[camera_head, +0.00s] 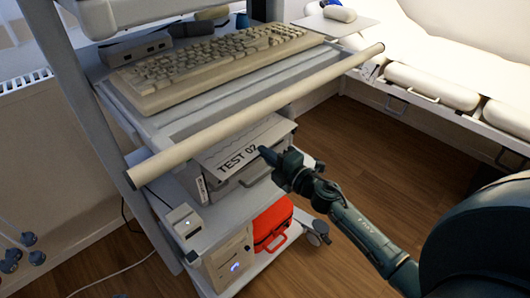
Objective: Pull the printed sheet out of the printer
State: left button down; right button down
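The printed sheet (236,160), marked TEST 02 with a wavy line above the text, lies sloping at the front of the printer (228,190). The printer is a grey box on a shelf of the cart, under the keyboard tray. My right gripper (266,154) is dark and reaches in from the right. Its fingertips are at the right end of the sheet's lettering and overlap the sheet in the picture. I cannot tell whether the fingers are closed on the sheet. My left gripper is not in view.
A pale rail (260,115) runs across the cart above the sheet. A keyboard (210,65) lies on the tray behind it. A red case (271,225) and a beige computer (228,262) stand on the lower shelf. Wooden floor (370,150) is clear to the right, before a bed.

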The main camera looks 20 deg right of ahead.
jog(key=shift+r, duration=0.1)
jog(key=r+p+v, duration=0.1)
jog(key=v, duration=1)
jog(key=r+p+v, duration=0.2)
jog(key=v, duration=1)
jog(key=shift+r, duration=0.25)
dwell(0.6)
jog(key=shift+w, duration=0.1)
